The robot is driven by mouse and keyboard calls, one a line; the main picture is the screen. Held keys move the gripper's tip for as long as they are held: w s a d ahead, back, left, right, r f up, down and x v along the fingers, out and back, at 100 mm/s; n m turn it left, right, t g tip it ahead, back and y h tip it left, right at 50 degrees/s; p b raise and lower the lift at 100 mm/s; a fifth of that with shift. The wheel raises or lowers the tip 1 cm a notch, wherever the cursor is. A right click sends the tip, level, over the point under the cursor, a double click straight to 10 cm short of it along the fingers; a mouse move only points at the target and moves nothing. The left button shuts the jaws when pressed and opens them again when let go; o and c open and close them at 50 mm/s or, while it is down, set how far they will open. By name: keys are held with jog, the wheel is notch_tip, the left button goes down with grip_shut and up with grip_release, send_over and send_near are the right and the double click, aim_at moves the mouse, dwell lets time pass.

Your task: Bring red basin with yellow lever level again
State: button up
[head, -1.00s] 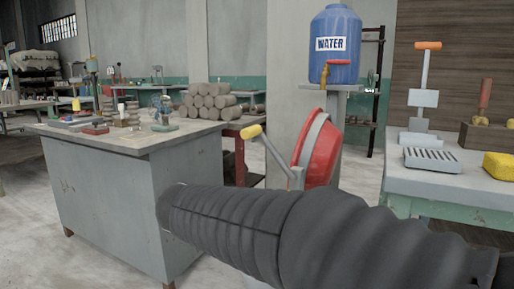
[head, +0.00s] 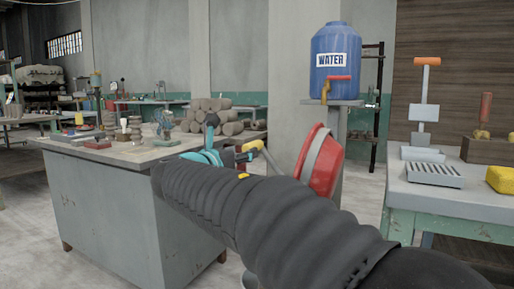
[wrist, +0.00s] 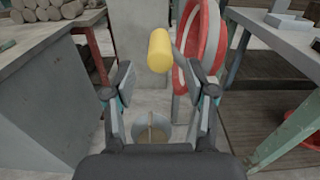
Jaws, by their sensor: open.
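The red basin (head: 325,162) with a pale rim stands tipped steeply on its side in the head view, beyond my arm. In the wrist view the basin (wrist: 208,35) is at upper right, its rim nearly upright. Its yellow lever (wrist: 159,50) ends in a thick grip ahead of my open gripper (wrist: 160,80), centred between the fingers and seemingly beyond their tips. In the head view the lever's grip (head: 250,146) shows just right of my gripper (head: 226,153). My gripper holds nothing. My arm hides the basin's lower part and stand in the head view.
A grey bench (head: 130,215) with tools stands at left, close to my gripper. A green-edged table (head: 440,203) stands at right. A bucket (wrist: 151,132) is on the floor below my gripper. A blue water barrel (head: 335,62) stands behind the basin.

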aim_at(257, 146)
jog(key=x, duration=0.9)
grip_shut()
